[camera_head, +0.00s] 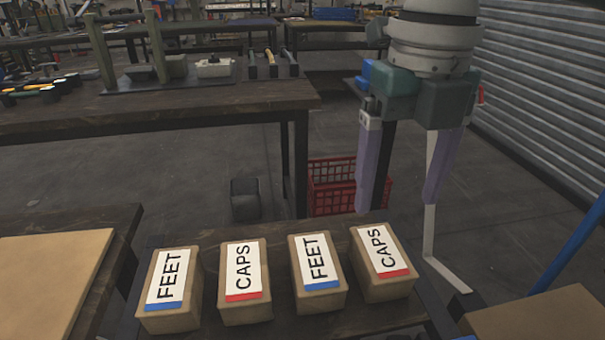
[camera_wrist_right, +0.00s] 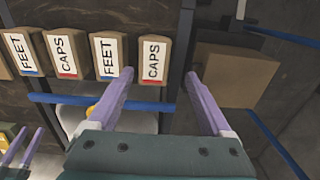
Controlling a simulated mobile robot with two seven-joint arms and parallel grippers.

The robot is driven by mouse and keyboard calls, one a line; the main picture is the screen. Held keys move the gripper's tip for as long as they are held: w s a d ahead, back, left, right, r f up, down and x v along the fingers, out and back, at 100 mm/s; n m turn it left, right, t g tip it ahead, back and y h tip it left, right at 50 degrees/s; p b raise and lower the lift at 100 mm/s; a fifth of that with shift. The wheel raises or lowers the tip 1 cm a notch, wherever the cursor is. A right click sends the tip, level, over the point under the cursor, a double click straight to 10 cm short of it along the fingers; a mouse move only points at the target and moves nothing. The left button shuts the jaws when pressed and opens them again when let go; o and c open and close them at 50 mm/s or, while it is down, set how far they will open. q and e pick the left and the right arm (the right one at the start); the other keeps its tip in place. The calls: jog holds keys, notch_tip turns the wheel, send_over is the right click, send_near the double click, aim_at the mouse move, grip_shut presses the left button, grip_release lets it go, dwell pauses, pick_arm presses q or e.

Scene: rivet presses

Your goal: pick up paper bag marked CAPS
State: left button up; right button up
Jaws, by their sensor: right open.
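Two paper bags marked CAPS with red stripes stand in a row on a dark table: one second from left (camera_head: 244,311) and one at the right end (camera_head: 386,287). Two bags marked FEET with blue stripes stand among them, at the left end (camera_head: 170,317) and third (camera_head: 320,301). My right gripper (camera_head: 396,205) is open and empty, its purple fingers pointing down above and behind the right-end CAPS bag. In the right wrist view the right-end CAPS bag (camera_wrist_right: 154,60) lies ahead of the left fingertip, apart from it. My left gripper is not in the head view.
A dark workbench (camera_head: 190,108) with tools and a stand is behind. A red crate (camera_head: 332,185) is on the floor beyond the bags. A brown box (camera_head: 545,325) is at the lower right, and a tan board (camera_head: 50,280) lies on the left. A blue bar (camera_head: 570,245) slants at the right.

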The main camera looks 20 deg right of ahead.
aim_at(382, 250)
jog(key=f, duration=0.3)
jog(key=f+b, duration=0.1)
jog(key=f, duration=0.2)
jog(key=a+f+b, duration=0.1)
jog(key=f, duration=0.2)
jog(key=shift+s+a+f, duration=0.1)
jog(key=shift+s+f, duration=0.3)
jog(key=shift+c, duration=0.4)
jog(key=c, duration=1.2)
